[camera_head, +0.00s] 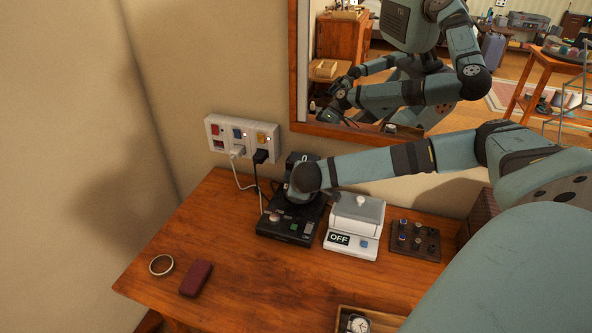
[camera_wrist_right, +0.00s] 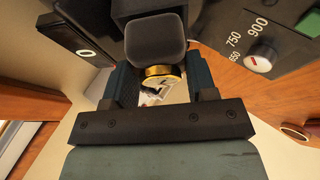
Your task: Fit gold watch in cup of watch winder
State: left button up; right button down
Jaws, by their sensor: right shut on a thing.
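The black watch winder (camera_head: 287,231) stands on the wooden table against the wall. Its dial with numbers shows at the upper right of the right wrist view (camera_wrist_right: 262,57). My right gripper (camera_wrist_right: 162,78) is shut on the gold watch (camera_wrist_right: 163,73), between its two fingers. A dark rounded block (camera_wrist_right: 155,48) sits directly against the watch; I cannot tell whether it is the watch's cushion or part of the winder. In the head view my right wrist hides the watch and the cup. My left gripper is not in view.
A white device marked OFF (camera_head: 352,229) and a dark pegged board (camera_head: 414,240) stand to the right. A wooden tray (camera_head: 384,317) holds another watch (camera_head: 357,323). A ring (camera_head: 161,265) and red case (camera_head: 196,278) lie left. Cables run from the wall sockets (camera_head: 241,139). The table's middle is clear.

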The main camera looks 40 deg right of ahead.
jog(key=shift+w+d+f+b, duration=0.3)
jog(key=shift+d+f+b, duration=0.25)
jog(key=shift+f+b, duration=0.15)
dwell(1.6)
jog(key=shift+d+f, duration=0.15)
jog(key=shift+d, duration=0.05)
dwell(0.7)
